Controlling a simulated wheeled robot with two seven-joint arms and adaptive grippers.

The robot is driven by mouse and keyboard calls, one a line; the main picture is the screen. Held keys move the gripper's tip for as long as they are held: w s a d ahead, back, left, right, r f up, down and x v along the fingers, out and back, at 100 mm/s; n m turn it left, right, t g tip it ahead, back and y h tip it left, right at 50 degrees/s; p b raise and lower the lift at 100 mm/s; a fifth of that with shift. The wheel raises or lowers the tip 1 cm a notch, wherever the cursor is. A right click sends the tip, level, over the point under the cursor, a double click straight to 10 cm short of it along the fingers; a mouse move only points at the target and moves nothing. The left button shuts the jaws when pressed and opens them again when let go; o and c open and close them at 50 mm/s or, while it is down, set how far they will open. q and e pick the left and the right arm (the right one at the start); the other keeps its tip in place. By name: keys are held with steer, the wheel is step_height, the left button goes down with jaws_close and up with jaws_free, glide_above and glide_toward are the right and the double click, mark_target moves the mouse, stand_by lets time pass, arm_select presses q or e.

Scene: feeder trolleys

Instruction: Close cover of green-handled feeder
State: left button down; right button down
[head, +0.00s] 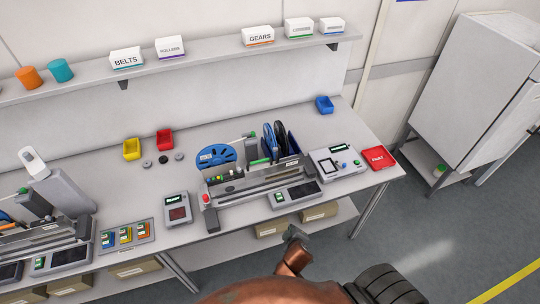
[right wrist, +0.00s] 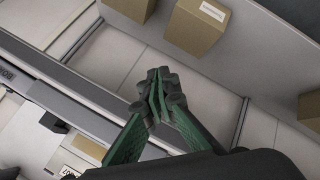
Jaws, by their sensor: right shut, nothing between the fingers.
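The feeder trolley (head: 250,186) stands on the bench, with a blue reel (head: 215,156) at its left and upright reels (head: 279,138) at its back. A small green part (head: 260,161) shows near the middle of it, and a green-topped post stands behind. These are too small to tell which is the handle, or how the cover stands. My right gripper (head: 296,233) is in front of the bench edge, below the trolley and apart from it. In the right wrist view its green-grey fingers (right wrist: 158,85) are shut together with nothing between them. My left gripper is not in view.
A second machine (head: 45,235) stands at the bench's left end. Yellow (head: 132,149) and red (head: 165,140) bins, a small display box (head: 177,209) and a red tray (head: 379,158) are on the bench. Cardboard boxes (head: 320,211) sit on the lower shelf. Open floor lies to the right.

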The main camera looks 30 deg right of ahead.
steer(key=shift+t+h, duration=0.6)
steer(key=shift+h, duration=0.1)
steer(key=r, duration=0.2)
steer(key=w+r, duration=0.1)
steer(key=r, duration=0.2)
steer(key=d+r, duration=0.1)
steer(key=r, duration=0.2)
steer(key=shift+w+d+r, duration=0.1)
steer(key=shift+w+r, duration=0.1)
steer(key=shift+w, duration=0.05)
steer(key=w+a+r+n+t+h, duration=0.1)
steer(key=w+a+r+n+t, duration=0.3)
steer(key=r, duration=0.6)
steer(key=w+a+r+n+t+h, duration=0.1)
steer(key=w+a+r+n+t, duration=0.2)
steer(key=w+a+r, duration=0.5)
steer(key=w+d+r+p, duration=0.1)
steer(key=w+d+p, duration=0.2)
steer(key=d, duration=0.8)
steer(key=w, duration=0.2)
steer(key=shift+w+d+r+p, duration=0.35)
steer(key=shift+w+d+r, duration=0.05)
